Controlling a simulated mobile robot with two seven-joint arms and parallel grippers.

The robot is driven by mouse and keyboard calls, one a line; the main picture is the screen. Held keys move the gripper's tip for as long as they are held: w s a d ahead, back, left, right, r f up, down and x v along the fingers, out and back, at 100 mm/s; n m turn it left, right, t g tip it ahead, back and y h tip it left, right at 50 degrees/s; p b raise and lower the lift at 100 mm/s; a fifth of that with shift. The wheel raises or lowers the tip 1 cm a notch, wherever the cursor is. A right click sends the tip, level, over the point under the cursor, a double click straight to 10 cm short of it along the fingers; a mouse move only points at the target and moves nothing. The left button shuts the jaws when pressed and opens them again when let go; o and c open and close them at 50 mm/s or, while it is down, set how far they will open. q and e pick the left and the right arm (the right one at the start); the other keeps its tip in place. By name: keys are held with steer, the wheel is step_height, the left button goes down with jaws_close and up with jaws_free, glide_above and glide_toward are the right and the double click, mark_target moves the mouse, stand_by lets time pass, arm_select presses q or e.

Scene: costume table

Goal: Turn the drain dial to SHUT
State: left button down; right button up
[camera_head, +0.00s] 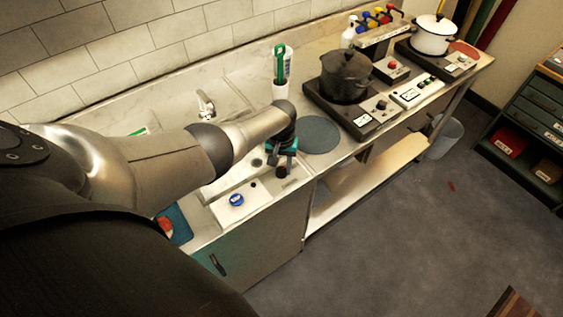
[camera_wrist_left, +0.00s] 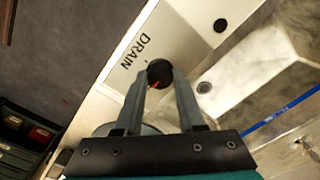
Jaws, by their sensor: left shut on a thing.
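The drain dial (camera_wrist_left: 159,68) is a dark round knob with a red mark, on a pale plate lettered DRAIN (camera_wrist_left: 172,32). In the head view the dark dial (camera_head: 282,172) sits on the counter front below my left gripper (camera_head: 281,160). In the left wrist view my left gripper (camera_wrist_left: 162,80) has its two fingers closed on either side of the dial. The fingers hide part of the dial, and no SHUT lettering can be read. My right gripper is not in view.
A sink basin (camera_wrist_left: 260,50) lies beside the plate. A blue knob (camera_head: 236,199) on a white plate is nearby. A grey round mat (camera_head: 320,135), a black pot (camera_head: 346,76) on a burner and a white pot (camera_head: 433,36) stand further right. Open floor lies in front.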

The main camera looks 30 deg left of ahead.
mark_target(282, 169)
arm_select(q)
steer(key=shift+w, duration=0.1)
steer(key=c, duration=0.5)
jaws_free()
step_height(282, 169, up, 5)
steer(key=p, duration=0.3)
steer(key=shift+r, duration=0.15)
step_height(282, 169, up, 10)
stand_by(0.4)
